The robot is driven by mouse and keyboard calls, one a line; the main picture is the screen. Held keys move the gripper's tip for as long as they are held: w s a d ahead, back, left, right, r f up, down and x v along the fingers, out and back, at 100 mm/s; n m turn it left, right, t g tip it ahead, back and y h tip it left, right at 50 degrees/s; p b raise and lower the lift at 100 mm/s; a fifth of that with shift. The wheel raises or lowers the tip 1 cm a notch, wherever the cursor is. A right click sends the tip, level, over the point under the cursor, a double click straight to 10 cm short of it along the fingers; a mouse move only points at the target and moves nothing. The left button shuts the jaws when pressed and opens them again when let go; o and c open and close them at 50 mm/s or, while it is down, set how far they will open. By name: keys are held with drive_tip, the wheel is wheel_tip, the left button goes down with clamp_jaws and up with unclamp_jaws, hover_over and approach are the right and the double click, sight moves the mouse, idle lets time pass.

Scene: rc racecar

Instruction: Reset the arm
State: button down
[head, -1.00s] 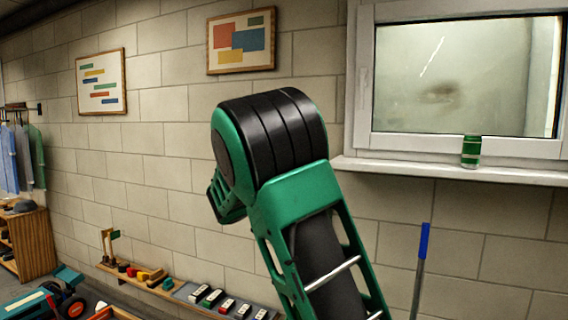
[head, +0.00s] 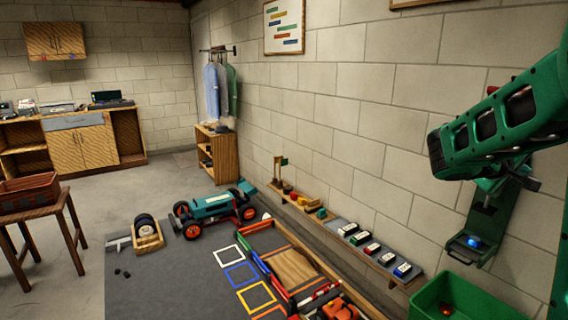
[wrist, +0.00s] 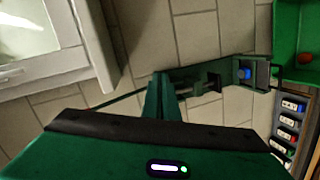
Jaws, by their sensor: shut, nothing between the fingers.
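My gripper (wrist: 160,85) shows in the middle of the wrist view, its two green fingers together and empty. In the head view my green arm enters from the right edge; I cannot make out the fingertips there. Beyond the fingers in the wrist view is a green bracket (wrist: 208,78) with a blue knob or light (wrist: 246,73) at its far end. In the head view the bracket (head: 492,222) hangs below my arm near the wall, and its blue spot (head: 473,241) is lit. My arm hides part of its top.
A green bin (head: 465,290) with a red item stands at the lower right. A wall shelf (head: 330,228) holds several small blocks. A teal and red racecar (head: 213,206) and a wooden tray (head: 290,268) are on the grey mat. A window frame (wrist: 55,50) is in the wrist view.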

drive_tip(key=s+a+f+m+g+y, duration=0.2)
drive_tip(key=s+a+f+y, duration=0.15)
drive_tip(key=s+f, duration=0.4)
drive_tip(key=s+a+f+m+g+y, duration=0.1)
drive_tip(key=s+a+f+m+y, duration=0.2)
drive_tip(key=s+f, duration=0.45)
drive_tip(key=s+a+f+m+g+y, duration=0.2)
drive_tip(key=s+a+y, duration=0.5)
drive_tip(key=s+a, duration=0.8)
drive_tip(key=shift+s+a+f+g+y, duration=0.15)
drive_tip(key=shift+s+f+g+y, duration=0.2)
drive_tip(key=shift+s+f, duration=0.45)
drive_tip(key=shift+s+r, duration=0.15)
drive_tip(key=shift+r, duration=0.05)
drive_tip(key=shift+w+f, duration=0.25)
drive_tip(key=shift+w, duration=0.35)
